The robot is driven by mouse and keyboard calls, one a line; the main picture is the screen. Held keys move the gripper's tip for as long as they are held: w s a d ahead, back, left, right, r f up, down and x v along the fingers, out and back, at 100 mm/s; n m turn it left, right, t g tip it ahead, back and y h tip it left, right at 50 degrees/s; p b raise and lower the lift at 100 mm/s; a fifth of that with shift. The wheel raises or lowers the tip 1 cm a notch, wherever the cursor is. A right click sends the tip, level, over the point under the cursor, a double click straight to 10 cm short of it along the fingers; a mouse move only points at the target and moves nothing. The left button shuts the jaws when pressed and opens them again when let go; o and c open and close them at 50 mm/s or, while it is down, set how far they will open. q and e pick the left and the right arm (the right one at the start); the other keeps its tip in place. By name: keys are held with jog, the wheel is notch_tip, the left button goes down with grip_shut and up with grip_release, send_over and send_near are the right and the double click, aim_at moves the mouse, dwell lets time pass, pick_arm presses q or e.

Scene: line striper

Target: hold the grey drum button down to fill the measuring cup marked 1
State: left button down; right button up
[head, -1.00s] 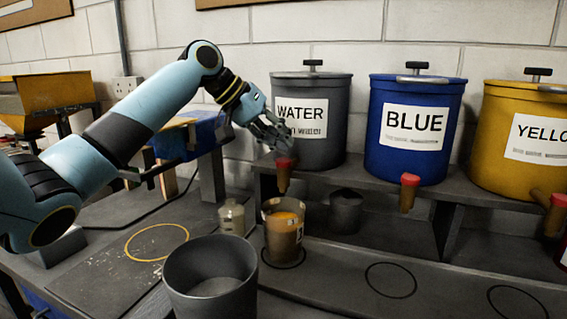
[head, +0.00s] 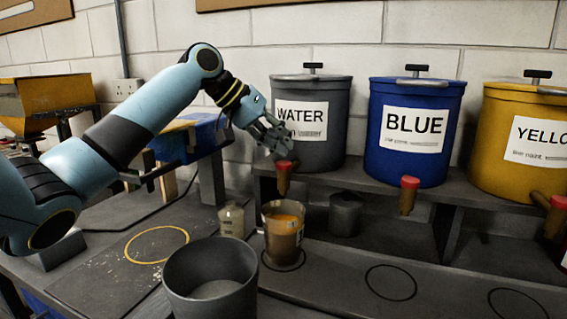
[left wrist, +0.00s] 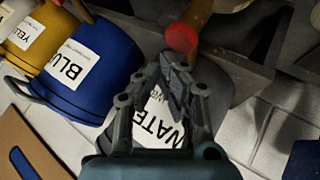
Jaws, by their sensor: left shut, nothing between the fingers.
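The grey drum (head: 336,110) labelled WATER stands at the left of the shelf. Its tap carries a red button (head: 284,164) at the shelf's front edge; the button also shows in the left wrist view (left wrist: 181,37). My left gripper (head: 284,148) is shut and empty, with its fingertips close above the button; I cannot tell whether they touch it. The measuring cup (head: 283,238), clear with orange-brown contents, stands below the tap on a ringed spot. I cannot read a 1 on it. My right gripper is not in view.
The blue drum (head: 412,150) and yellow drum (head: 505,178) stand to the right, each with a red-topped tap. A large grey bucket (head: 210,285), a small pale bottle (head: 231,219) and a dark pot (head: 345,214) stand near the cup. Ringed spots at right are empty.

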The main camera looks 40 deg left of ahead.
aim_at(282, 161)
pick_arm(q)
jog(key=shift+f+p, duration=0.3)
jog(key=shift+f, duration=0.05)
jog(key=shift+f, duration=0.55)
dwell(0.7)
dwell(0.7)
dwell(1.5)
jog(key=shift+r, duration=0.1)
dwell(0.7)
jog(key=shift+r+p, duration=0.8)
jog(key=shift+p, duration=0.35)
notch_tip(282, 161, up, 5)
jog(key=p, duration=0.5)
jog(key=shift+r+p, duration=0.1)
jog(key=shift+p, duration=0.2)
